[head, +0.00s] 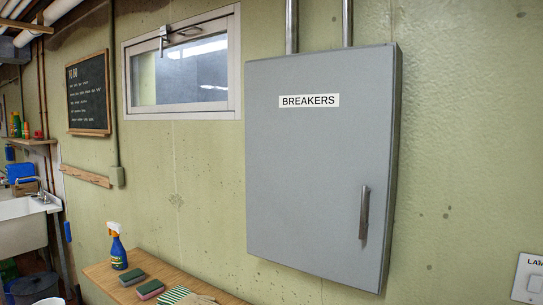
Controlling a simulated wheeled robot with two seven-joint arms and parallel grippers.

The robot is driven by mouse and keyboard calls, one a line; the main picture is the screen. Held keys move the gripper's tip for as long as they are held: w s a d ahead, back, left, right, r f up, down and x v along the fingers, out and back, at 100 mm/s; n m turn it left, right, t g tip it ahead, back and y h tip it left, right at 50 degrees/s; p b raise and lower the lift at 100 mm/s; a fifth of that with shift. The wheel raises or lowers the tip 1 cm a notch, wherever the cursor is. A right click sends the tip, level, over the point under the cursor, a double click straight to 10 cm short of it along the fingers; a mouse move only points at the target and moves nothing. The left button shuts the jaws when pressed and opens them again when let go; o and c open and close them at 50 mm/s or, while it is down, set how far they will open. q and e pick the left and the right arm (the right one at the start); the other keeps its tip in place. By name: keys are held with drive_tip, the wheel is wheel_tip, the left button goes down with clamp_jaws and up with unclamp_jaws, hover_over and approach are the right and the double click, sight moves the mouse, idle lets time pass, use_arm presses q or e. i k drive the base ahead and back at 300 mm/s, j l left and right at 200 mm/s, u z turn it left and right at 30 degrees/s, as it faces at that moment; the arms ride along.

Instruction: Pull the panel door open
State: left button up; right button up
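The grey breaker panel door (310,170) fills the middle of the head view, on a green wall. It carries a white label reading "BREAKERS" (309,101) near its top. The door looks closed, flush with its box. A vertical metal handle (364,213) stands out near the door's lower right edge. Neither of my grippers shows in the head view, and nothing touches the handle.
Below left, a wooden shelf (97,271) holds a blue spray bottle (117,248), two sponges (150,289) and a striped cloth (174,295). A window (182,66) is left of the panel. A switch plate (528,277) is at lower right.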

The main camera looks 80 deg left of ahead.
sight(318, 127)
drive_tip(key=u, duration=2.5)
drive_tip(key=k+l+u, duration=0.15)
drive_tip(key=l+u, duration=0.15)
